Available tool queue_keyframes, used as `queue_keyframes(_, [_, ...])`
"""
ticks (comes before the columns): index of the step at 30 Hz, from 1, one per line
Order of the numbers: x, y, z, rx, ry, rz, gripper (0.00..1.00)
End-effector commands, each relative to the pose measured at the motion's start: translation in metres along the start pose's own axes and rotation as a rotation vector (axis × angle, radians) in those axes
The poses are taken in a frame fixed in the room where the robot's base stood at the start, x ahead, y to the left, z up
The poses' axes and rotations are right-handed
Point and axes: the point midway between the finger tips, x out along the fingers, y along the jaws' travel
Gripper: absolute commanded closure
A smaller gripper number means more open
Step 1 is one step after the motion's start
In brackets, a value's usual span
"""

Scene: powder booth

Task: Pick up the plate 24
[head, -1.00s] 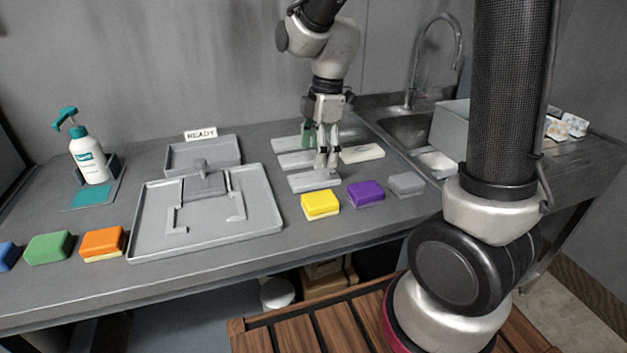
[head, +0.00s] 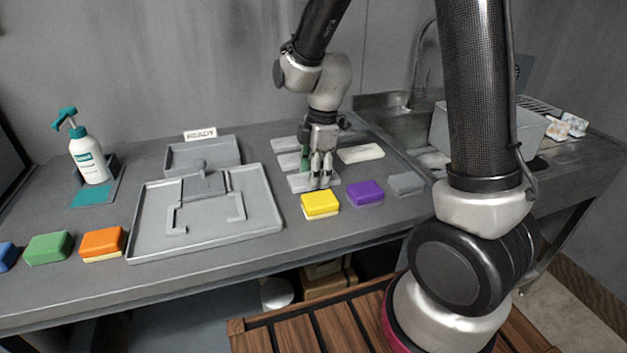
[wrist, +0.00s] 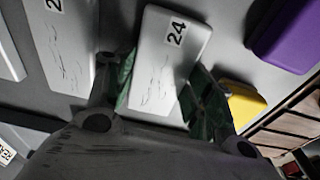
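Plate 24 (wrist: 170,52) is a pale grey flat plate with a black-on-white "24" label at one end. In the head view it appears to be the front plate (head: 297,184) of the left column, lying flat on the counter and partly hidden by my gripper (head: 319,178). My gripper is pointing down over it. In the wrist view my gripper (wrist: 160,75) has its green-padded fingers apart, one along each long side of the plate. I cannot tell whether they touch it.
Other pale plates (head: 288,144) lie behind, and one (head: 361,153) lies to the right. A grey tray (head: 265,222) lies left; the sink basin (head: 400,128) is at the back right.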

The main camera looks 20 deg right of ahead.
Motion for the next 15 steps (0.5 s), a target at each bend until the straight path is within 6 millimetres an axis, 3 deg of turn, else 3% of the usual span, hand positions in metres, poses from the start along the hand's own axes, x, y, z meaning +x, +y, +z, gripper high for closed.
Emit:
queue_keyframes(1, [0.000, 0.000, 0.000, 0.000, 0.000, 0.000, 0.74])
queue_keyframes(3, [0.000, 0.001, 0.000, 0.000, 0.000, 0.001, 0.85])
queue_keyframes(10, [-0.002, 0.001, -0.001, 0.000, 0.001, 0.002, 0.85])
queue_keyframes(15, [-0.025, 0.002, -0.004, -0.001, 0.002, 0.006, 0.85])
